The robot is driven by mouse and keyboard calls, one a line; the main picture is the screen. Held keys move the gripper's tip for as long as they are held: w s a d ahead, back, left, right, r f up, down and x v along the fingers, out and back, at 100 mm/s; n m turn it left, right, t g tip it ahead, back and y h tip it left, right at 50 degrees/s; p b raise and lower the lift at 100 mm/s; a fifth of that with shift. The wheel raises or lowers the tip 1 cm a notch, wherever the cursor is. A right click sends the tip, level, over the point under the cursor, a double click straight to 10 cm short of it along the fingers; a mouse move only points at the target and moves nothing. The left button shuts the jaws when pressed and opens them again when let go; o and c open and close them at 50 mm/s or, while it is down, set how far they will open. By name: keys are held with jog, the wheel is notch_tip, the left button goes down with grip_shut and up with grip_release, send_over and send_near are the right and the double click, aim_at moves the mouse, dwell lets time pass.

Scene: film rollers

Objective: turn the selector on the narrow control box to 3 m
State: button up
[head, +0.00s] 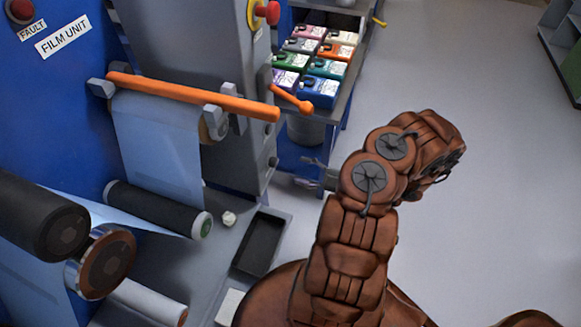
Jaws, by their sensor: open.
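I cannot make out a narrow control box with a selector or a 3 m mark in the head view. My gripper (308,172) is small and grey, at the end of my brown padded arm. Its fingers point left and stand apart, with nothing seen between them. My arm's wrist hides part of it. It appears in front of the lower right side of a grey machine column (190,45), apart from the orange bar.
A blue film unit (60,100) with rollers (155,208) and an orange bar (195,96) fills the left. A red stop button (268,12) is on the column. Colored jugs (315,62) stand on a shelf behind. A black tray (260,243) lies below. Floor at right is clear.

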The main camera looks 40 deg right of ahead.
jog(key=shift+v, duration=1.4)
